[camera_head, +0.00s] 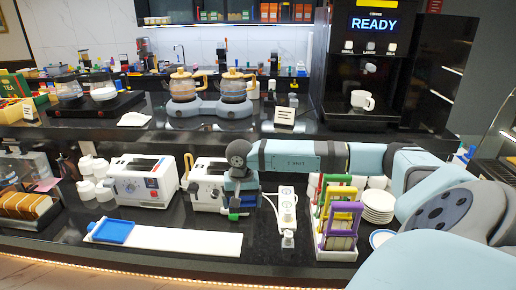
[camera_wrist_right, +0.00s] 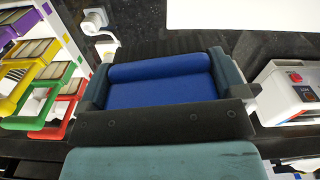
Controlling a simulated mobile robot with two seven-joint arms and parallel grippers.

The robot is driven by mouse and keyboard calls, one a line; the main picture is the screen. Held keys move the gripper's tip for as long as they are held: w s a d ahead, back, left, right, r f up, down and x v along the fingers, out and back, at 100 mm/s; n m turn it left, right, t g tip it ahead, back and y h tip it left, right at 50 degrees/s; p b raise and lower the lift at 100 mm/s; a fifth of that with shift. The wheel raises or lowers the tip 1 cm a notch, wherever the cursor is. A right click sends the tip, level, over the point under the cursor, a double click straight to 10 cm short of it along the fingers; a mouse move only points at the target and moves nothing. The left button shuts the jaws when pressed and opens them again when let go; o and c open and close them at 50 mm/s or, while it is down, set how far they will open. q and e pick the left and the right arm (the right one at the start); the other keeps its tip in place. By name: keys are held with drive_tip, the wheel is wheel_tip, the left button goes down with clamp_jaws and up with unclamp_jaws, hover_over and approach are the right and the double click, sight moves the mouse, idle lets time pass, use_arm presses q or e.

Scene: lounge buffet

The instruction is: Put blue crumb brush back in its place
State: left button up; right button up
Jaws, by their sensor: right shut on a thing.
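My right gripper (camera_head: 238,207) reaches over the counter in front of the right white toaster. It is shut on the blue crumb brush (camera_wrist_right: 160,92), which sits between its two dark fingers in the right wrist view. In the head view the brush is mostly hidden by the gripper, and it is held above the dark counter. A long white board (camera_head: 185,241) lies at the front of the counter, left of and in front of the gripper, with a blue pan (camera_head: 113,231) on its left end. My left gripper is not in view.
Two white toasters (camera_head: 143,184) stand behind the board. A white power strip (camera_head: 286,205) lies just right of the gripper. Further right are a rack with coloured frames (camera_head: 338,218) and stacked plates (camera_head: 377,205). The board's middle and right are bare.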

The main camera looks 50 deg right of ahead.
drive_tip(key=s+d+f+m, duration=0.1)
drive_tip(key=d+f+m, duration=0.1)
drive_tip(key=d, duration=0.4)
drive_tip(key=p, duration=0.1)
hover_over(258, 245)
wheel_tip(258, 245, down, 15)
drive_tip(key=shift+s+r, duration=0.1)
drive_tip(key=shift+f, duration=0.55)
drive_tip(key=shift+f+p, duration=0.3)
drive_tip(key=shift+f, duration=1.3)
drive_tip(key=shift+f, duration=0.15)
drive_tip(key=o, duration=1.4)
drive_tip(key=shift+o, duration=0.2)
